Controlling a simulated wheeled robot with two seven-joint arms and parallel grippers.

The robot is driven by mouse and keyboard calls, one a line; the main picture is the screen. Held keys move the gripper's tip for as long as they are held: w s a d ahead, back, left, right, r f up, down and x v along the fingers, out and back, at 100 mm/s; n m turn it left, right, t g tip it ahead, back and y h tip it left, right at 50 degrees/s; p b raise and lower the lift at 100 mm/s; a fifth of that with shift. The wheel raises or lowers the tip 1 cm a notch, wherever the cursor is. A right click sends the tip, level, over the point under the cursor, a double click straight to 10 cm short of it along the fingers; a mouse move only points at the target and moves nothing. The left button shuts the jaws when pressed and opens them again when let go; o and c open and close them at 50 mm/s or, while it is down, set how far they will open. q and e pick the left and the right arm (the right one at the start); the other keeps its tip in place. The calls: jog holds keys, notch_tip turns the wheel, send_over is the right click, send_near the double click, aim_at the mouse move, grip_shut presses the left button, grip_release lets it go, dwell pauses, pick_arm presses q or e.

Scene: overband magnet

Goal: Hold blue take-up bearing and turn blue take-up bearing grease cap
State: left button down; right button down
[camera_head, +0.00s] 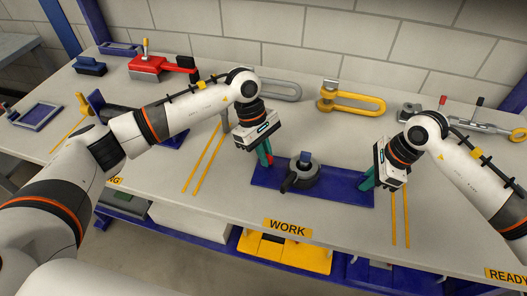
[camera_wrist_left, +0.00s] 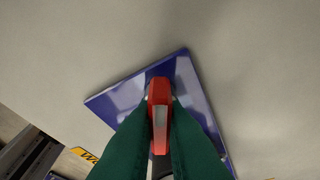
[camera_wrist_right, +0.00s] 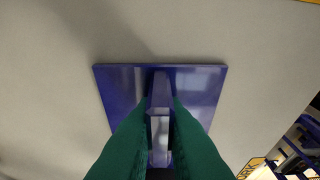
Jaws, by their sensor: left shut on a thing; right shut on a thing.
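A dark grey round bearing housing (camera_head: 301,174) with a blue cap (camera_head: 305,157) on top sits near the middle of a long blue base plate (camera_head: 340,186). My left gripper (camera_head: 267,160) is shut on a red upright piece (camera_wrist_left: 160,98) at the plate's left end; the plate's corner shows in the left wrist view (camera_wrist_left: 118,97). My right gripper (camera_head: 368,182) is shut on a blue upright piece (camera_wrist_right: 160,100) at the plate's right end, which shows in the right wrist view (camera_wrist_right: 116,82). Both grippers are apart from the cap. The lower ends of both held pieces are hidden.
A yellow shackle (camera_head: 352,104), a grey shackle (camera_head: 282,91) and a red tool (camera_head: 146,67) lie along the back of the table. Yellow floor-style lines (camera_head: 400,220) mark the table on both sides. A WORK label (camera_head: 287,228) is at the front edge.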

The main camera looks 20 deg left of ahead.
pick_arm(q)
jog(key=shift+m+g+y, duration=0.3)
jog(key=shift+m+g, duration=0.1)
jog(key=shift+m, duration=1)
jog(key=shift+r+m, duration=0.1)
jog(key=shift+m, duration=0.8)
jog(key=c, duration=1.4)
grip_release()
jog(key=shift+c, duration=0.2)
jog(key=s+d+r+v, duration=0.1)
jog(key=d+v, duration=0.1)
jog(key=v, duration=1.7)
jog(key=shift+d+r, duration=0.1)
jog(key=shift+d, duration=0.05)
